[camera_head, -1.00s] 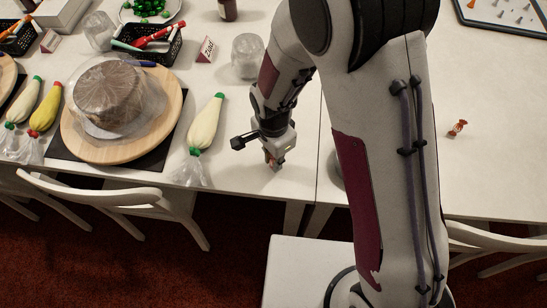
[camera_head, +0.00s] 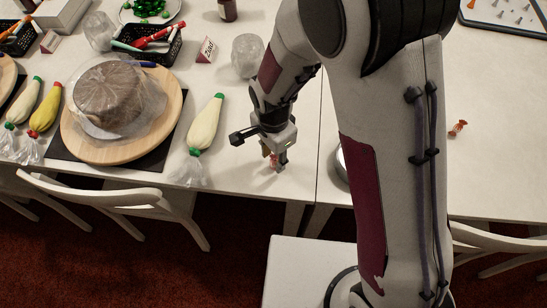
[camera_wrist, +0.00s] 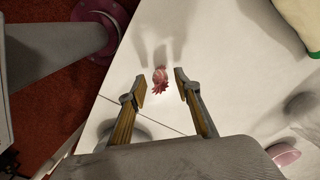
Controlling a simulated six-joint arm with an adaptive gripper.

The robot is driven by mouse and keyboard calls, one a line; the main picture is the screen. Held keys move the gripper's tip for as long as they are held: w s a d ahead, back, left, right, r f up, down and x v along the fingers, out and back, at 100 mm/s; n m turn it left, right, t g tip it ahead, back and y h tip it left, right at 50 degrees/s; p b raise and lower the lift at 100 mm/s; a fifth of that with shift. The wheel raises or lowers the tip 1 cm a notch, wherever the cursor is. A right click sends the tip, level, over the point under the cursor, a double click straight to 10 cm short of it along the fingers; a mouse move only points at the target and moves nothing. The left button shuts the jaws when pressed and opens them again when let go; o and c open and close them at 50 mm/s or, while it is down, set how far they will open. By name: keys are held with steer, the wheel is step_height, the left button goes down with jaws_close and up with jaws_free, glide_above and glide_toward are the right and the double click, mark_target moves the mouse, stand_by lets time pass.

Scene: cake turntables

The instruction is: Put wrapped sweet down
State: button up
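A wrapped sweet (camera_head: 273,161), reddish-pink with a frilled wrapper end, is at the white table near its front edge. In the wrist view the sweet (camera_wrist: 160,79) appears to rest on the tabletop between my fingertips, with a gap on each side. My gripper (camera_head: 275,158) is low over the table, and its yellow-padded fingers stand apart in the wrist view (camera_wrist: 161,85). A second wrapped sweet (camera_head: 457,128), orange-red, lies alone on the right-hand table.
A white piping bag with a green tip (camera_head: 204,125) lies left of my gripper. A covered cake on a wooden turntable (camera_head: 171,120) stands further left. A clear wrapped item (camera_head: 247,56) and a name card (camera_head: 207,50) are behind. The right table is mostly clear.

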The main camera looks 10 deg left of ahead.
mark_target(274, 157)
step_height(274, 157, up, 10)
stand_by(0.7)
steer(key=shift+r, duration=0.1)
stand_by(0.3)
steer(key=shift+d, duration=0.1)
steer(key=s+d+r+n+t, duration=0.2)
steer(key=d+r+n+t, duration=0.15)
steer(key=d+r, duration=0.9)
steer(key=s+d+r+n+t, duration=0.2)
steer(key=s+d+r+n, duration=0.3)
steer(key=s+d+r, duration=0.2)
steer(key=shift+s+d, duration=1.25)
steer(key=shift+s, duration=0.05)
steer(key=shift+o, duration=0.4)
steer(key=shift+n, duration=0.25)
